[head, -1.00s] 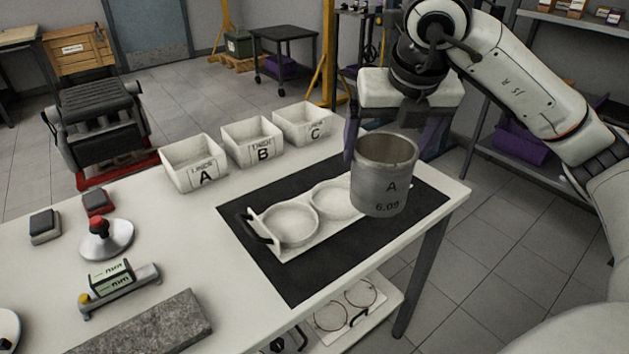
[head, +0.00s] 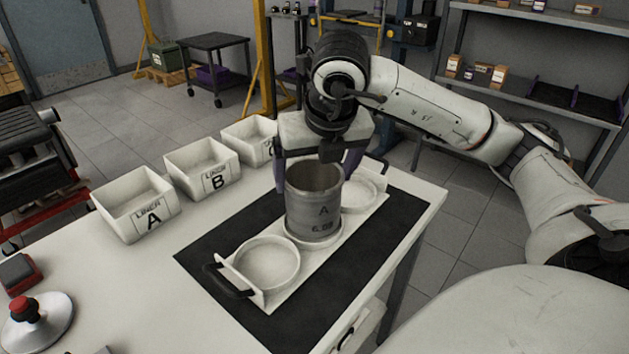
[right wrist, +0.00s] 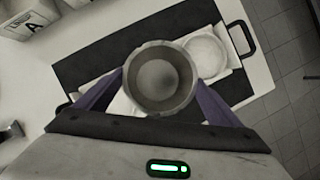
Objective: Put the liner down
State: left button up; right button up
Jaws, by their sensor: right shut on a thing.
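The liner (head: 315,208) is a grey metal cylinder marked "A" and "6.09". It stands upright at the middle round seat of the white tray (head: 281,295). Its lower end is at or just inside that seat's rim; I cannot tell if it rests on the bottom. My right gripper (head: 318,180) is shut on the liner from behind. In the right wrist view the liner (right wrist: 160,80) shows from above, its open mouth between the two purple fingers. The tray's left seat (head: 267,262) and right seat (head: 357,193) are empty. My left gripper is out of view.
The tray lies on a black mat (head: 213,252) on the white table (head: 120,290). White bins A (head: 135,205), B (head: 202,167) and C (head: 247,140) stand behind to the left. A red-topped button (head: 37,318) is at the front left. The mat's front part is bare.

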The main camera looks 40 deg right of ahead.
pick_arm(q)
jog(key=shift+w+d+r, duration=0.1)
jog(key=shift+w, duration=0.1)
pick_arm(e)
notch_tip(320, 180, down, 2)
jog(key=shift+f, duration=0.1)
jog(key=o, duration=1.8)
jog(key=shift+f, duration=0.1)
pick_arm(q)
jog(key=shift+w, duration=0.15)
pick_arm(e)
jog(key=shift+o, duration=0.2)
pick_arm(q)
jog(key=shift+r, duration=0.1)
pick_arm(e)
jog(key=p+v, duration=0.3)
jog(key=v, duration=0.8)
jog(key=shift+r, duration=0.4)
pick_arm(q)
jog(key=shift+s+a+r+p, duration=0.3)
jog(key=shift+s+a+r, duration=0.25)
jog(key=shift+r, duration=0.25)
pick_arm(e)
jog(key=shift+s+a+r, duration=0.1)
jog(key=shift+s+r, duration=0.05)
jog(key=shift+s, duration=0.05)
